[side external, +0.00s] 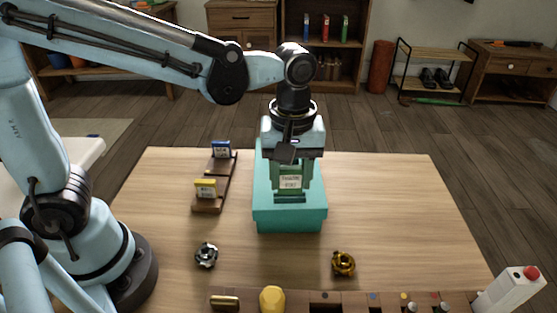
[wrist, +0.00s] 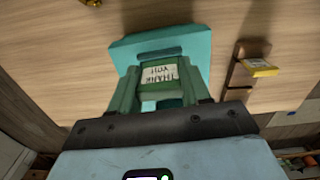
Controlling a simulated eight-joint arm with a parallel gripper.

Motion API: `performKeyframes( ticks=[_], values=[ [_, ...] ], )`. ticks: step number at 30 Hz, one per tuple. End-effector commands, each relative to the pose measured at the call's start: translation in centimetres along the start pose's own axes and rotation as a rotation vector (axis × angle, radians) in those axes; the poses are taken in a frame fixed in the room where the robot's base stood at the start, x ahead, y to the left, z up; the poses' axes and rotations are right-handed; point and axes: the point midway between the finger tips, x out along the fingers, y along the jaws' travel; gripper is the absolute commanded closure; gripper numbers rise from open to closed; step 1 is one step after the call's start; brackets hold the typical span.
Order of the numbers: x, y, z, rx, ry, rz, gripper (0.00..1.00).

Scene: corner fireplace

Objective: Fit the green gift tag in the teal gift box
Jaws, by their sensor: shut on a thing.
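The teal gift box (side external: 290,220) stands on the table, with a dark slot in its top near the front. My gripper (side external: 291,188) points down over the box and is shut on the green gift tag (side external: 290,182), one finger at each side. The tag is upright, with a white "THANK YOU" label facing the side camera. Its lower edge is close to the slot; I cannot tell whether it is in it. The wrist view shows the tag (wrist: 158,77) between the fingers, with the teal box (wrist: 124,52) beyond and the slot just past the tag.
A wooden rack (side external: 226,183) left of the box holds a blue card (side external: 221,149) and a yellow card (side external: 205,188). A silver ring (side external: 206,255) and a gold ring (side external: 343,263) lie in front. A wooden tray lines the front edge. The table's right side is clear.

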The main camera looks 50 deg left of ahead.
Motion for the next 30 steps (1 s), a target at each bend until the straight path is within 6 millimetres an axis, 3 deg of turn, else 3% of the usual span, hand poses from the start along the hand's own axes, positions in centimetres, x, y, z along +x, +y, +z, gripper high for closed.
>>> performKeyframes(
  ticks=[30],
  values=[
    [1.4,0.0,0.0,0.0,0.0,0.0,0.77]
  ],
)
